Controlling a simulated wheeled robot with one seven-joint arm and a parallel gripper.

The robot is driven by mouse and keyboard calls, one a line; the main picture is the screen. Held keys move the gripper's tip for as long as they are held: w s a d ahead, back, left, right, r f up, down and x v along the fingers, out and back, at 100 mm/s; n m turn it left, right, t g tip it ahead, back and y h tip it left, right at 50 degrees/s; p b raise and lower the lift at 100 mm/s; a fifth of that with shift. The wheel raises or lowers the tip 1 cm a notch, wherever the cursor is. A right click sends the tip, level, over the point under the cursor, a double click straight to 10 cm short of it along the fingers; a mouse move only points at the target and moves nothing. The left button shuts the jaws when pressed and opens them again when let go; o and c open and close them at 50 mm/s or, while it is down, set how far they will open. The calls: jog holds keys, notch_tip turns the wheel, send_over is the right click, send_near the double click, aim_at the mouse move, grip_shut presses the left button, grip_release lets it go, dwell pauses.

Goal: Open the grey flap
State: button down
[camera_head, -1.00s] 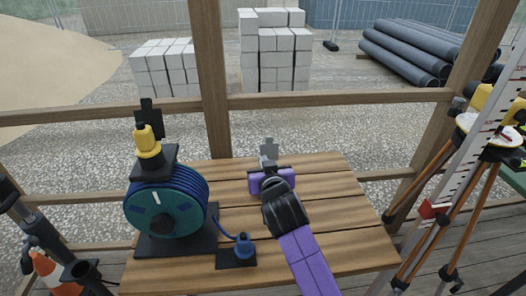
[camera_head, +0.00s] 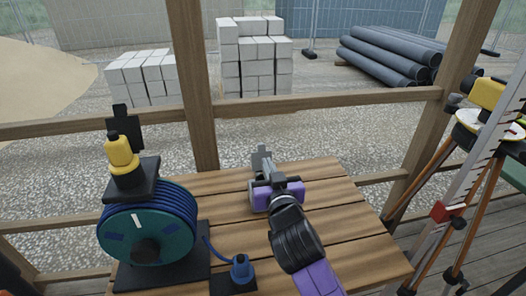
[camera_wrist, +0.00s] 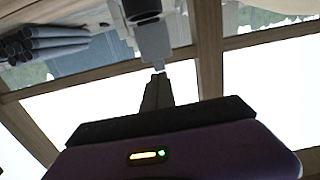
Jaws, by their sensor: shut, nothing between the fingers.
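A grey upright piece (camera_head: 261,158), seemingly the grey flap or its fitting, stands at the back of the wooden table in the head view. My gripper partly hides it, and I cannot tell how far the flap is open. In the wrist view a light grey piece (camera_wrist: 155,42) with a dark round part hangs in from the top. My purple-bodied gripper (camera_head: 272,172) is shut and empty, in front of the grey piece. Its dark fingers (camera_wrist: 158,88) point at the grey piece in the wrist view; whether they touch it is unclear.
A blue cable reel (camera_head: 150,228) with a yellow-topped fitting (camera_head: 122,155) above it stands left on the table (camera_head: 335,225). A small blue plug (camera_head: 240,268) is at the front. A tripod (camera_head: 450,185) and a measuring staff (camera_head: 468,165) stand right. Wooden rails (camera_head: 330,98) run behind.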

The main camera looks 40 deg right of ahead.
aim_at(261, 148)
jog(key=shift+p+x, duration=0.6)
jog(key=shift+x, duration=2.4)
jog(key=shift+r, duration=0.1)
jog(key=p, duration=0.3)
jog(key=shift+w+d+r+g+y+p, duration=0.25)
jog(key=shift+w+r+g+y+p, duration=0.05)
jog(key=shift+r+g+p, duration=0.1)
jog(key=shift+w+d+g+p, duration=0.15)
jog(key=shift+w+g+p, duration=0.15)
jog(key=shift+p, duration=0.95)
jog(key=shift+w+f+y, duration=0.1)
jog(key=shift+f+y, duration=0.2)
